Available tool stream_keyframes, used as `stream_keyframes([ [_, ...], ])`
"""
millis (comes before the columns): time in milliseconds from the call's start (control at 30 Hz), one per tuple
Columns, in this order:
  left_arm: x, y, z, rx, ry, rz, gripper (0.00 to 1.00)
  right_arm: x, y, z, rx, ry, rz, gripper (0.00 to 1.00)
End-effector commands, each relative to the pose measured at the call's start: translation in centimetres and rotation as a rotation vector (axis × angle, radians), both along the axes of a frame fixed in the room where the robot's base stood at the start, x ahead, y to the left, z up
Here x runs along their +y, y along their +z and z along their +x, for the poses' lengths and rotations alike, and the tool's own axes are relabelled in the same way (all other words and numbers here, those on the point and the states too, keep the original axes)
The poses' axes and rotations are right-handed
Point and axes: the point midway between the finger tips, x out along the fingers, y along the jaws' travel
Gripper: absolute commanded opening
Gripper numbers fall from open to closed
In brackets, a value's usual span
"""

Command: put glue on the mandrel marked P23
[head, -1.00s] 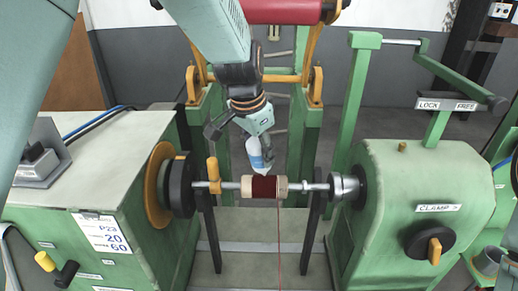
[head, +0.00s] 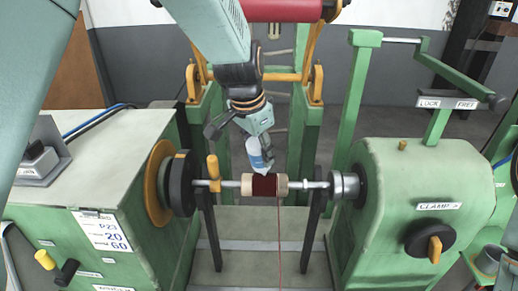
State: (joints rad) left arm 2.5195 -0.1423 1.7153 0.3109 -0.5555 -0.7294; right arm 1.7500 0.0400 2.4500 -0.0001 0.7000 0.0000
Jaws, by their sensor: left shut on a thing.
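The mandrel (head: 251,186) is a pale cylinder on a horizontal shaft, with a dark red winding around its middle. My left gripper (head: 258,148) is shut on a white and blue glue bottle (head: 257,156). The bottle points down, its tip just above or at the winding; I cannot tell whether it touches. A thin red wire (head: 279,240) runs down from the winding. My right gripper is not clearly in view.
Green machine housings stand left (head: 140,240) and right (head: 410,190) of the shaft. A yellow handle (head: 213,168) rises from the shaft. Dark supports (head: 314,225) stand below it. A red roll (head: 285,10) is behind, on yellow brackets.

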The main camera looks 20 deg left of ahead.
Motion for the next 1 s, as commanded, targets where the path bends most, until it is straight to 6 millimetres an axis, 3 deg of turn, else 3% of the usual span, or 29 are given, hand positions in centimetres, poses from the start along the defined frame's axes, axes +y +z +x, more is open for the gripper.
stream_keyframes([
  [367, 0.0, 2.8, 0.0, -0.001, 0.0, 0.0, 0.09, 0.0, 2.4, 0.0, 0.0, 0.0, 0.0, 0.4],
  [700, 0.0, 4.8, 0.1, -0.004, 0.0, 0.0, 0.09, 0.0, 2.1, 0.0, 0.0, 0.0, 0.0, 0.4],
  [1000, 0.0, 5.0, 0.0, -0.001, 0.0, 0.0, 0.09, 0.0, 2.1, 0.0, 0.0, 0.0, 0.0, 0.4],
])
